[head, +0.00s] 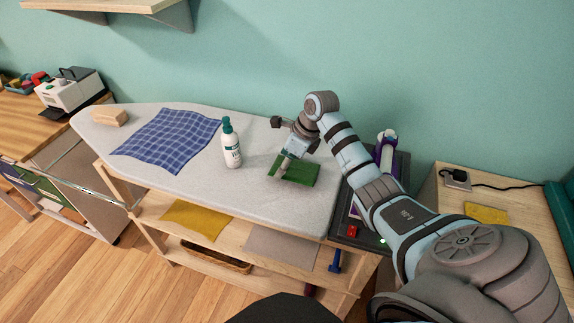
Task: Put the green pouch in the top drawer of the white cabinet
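The green pouch (304,173) lies flat on the right end of the grey ironing board. My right arm comes in from the right, and my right gripper (284,168) points down at the pouch's left part. Its fingertips are at or just above the cloth; I cannot tell whether they touch or grip it. The gripper hides part of the pouch. My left gripper is not in view. No white cabinet with a top drawer can be clearly made out.
A white bottle with a green cap (231,145), a blue checked cloth (166,138) and a wooden block (109,117) are on the ironing board (200,190). A yellow cloth (198,218) lies on the shelf below. A white machine (72,92) stands at far left.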

